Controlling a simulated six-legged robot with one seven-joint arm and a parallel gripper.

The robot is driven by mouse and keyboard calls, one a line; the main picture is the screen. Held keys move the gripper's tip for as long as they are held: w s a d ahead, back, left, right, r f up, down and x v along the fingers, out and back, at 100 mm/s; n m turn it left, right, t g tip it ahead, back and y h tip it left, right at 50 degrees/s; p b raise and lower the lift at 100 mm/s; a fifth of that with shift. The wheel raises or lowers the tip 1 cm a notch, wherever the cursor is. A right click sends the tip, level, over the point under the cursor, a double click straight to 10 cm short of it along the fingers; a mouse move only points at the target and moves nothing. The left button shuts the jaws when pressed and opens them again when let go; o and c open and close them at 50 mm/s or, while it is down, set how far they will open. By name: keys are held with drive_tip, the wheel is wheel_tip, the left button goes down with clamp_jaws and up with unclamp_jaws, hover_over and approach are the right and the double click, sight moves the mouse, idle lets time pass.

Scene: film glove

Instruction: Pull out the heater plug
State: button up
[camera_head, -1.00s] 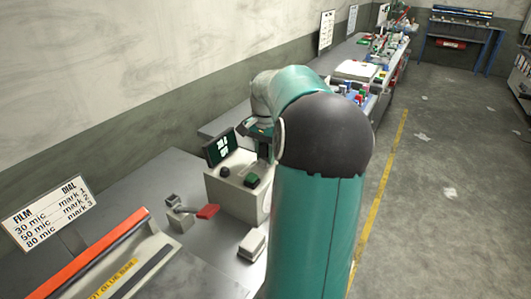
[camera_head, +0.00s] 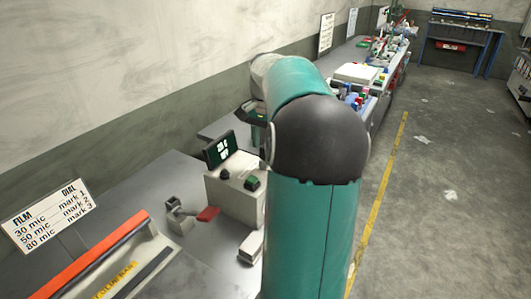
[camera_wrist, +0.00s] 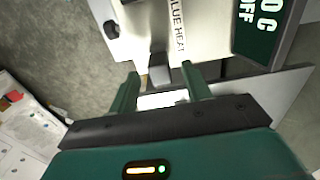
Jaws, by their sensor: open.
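The heater box (camera_head: 233,192) is a pale box on the bench, with a dark display (camera_head: 221,149) at its back. In the wrist view the box's pale face (camera_wrist: 195,25) carries lettering that reads in part "LUE HEAT". A grey block that looks like the heater plug (camera_wrist: 159,73) sits at the edge of this face. My gripper (camera_wrist: 160,70) is open, with one green finger on each side of the plug's line. I cannot tell whether the fingers touch it. In the head view my arm hides most of the gripper.
A black knob (camera_wrist: 112,29) stands left of the lettering in the wrist view. A red-handled lever (camera_head: 207,214) and a small pale block (camera_head: 251,246) are on the bench in front of the box. The floor right of the yellow line (camera_head: 383,190) is mostly clear.

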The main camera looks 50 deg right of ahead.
wheel_tip(320, 180, up, 9)
drive_tip(key=shift+f, duration=0.15)
drive_tip(key=shift+a, duration=0.1)
drive_tip(key=w+a+n+h, duration=0.1)
drive_tip(key=w+a+n, duration=0.3)
drive_tip(key=a, duration=0.9)
drive_tip(key=s+a+f+n+t, duration=0.1)
drive_tip(key=s+a+n, duration=0.1)
drive_tip(key=a, duration=0.5)
drive_tip(key=s+a+f+n+t, duration=0.1)
drive_tip(key=s+a+f+n, duration=0.1)
drive_tip(key=a+n, duration=0.2)
drive_tip(key=s+a+f+n+t, duration=0.2)
drive_tip(key=a+n, duration=0.1)
drive_tip(key=a, duration=0.8)
drive_tip(key=shift+s, duration=0.25)
drive_tip(key=shift+o, duration=0.4)
drive_tip(key=s+a+f+n+t+y, duration=0.1)
drive_tip(key=s+a+f+n, duration=0.3)
drive_tip(key=s+a+f, duration=0.1)
drive_tip(key=shift+a+f+t, duration=0.2)
drive_tip(key=shift+a+t, duration=0.1)
drive_tip(key=shift+a, duration=0.35)
